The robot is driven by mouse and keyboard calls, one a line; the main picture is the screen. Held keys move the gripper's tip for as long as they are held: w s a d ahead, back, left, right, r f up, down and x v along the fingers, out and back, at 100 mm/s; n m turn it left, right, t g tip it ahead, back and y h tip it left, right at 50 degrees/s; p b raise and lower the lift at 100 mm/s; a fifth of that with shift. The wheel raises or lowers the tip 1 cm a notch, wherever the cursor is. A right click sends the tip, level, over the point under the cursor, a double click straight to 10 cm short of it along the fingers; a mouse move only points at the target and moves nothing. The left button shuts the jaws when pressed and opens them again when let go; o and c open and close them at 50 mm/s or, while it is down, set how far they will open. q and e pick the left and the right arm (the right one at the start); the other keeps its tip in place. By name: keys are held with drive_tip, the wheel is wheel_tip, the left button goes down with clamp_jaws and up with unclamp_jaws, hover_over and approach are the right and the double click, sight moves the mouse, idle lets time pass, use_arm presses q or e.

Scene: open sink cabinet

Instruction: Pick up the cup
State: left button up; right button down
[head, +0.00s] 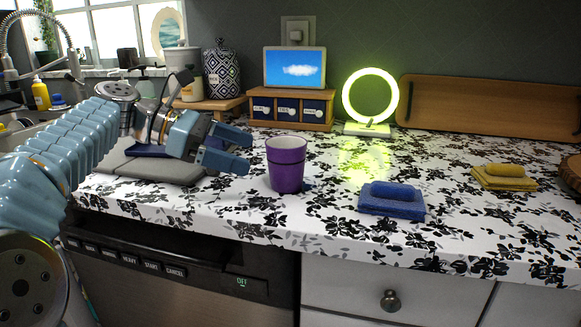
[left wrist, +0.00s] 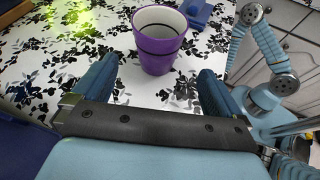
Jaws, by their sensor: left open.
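A purple cup (head: 286,166) with a pale inside stands upright on the white counter with black flowers. My left gripper (head: 240,148) is open and just left of the cup, its fingers pointing towards it. In the left wrist view the cup (left wrist: 159,42) stands beyond the two spread fingertips of my left gripper (left wrist: 158,75), roughly centred between them. Nothing is between the fingers. My right gripper cannot be made out in either view.
A blue sponge on a cloth (head: 392,198) lies right of the cup, near the counter's front edge. A glowing ring lamp (head: 370,72) and a small drawer box (head: 291,107) stand behind. A yellow sponge and cloth (head: 504,177) lie far right. Counter between is clear.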

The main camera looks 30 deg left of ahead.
sight(285, 163)
use_arm(q)
drive_tip(key=x, duration=0.9)
drive_tip(key=shift+w+f+b, duration=0.15)
drive_tip(key=shift+w+b, duration=0.15)
drive_tip(key=c, duration=1.1)
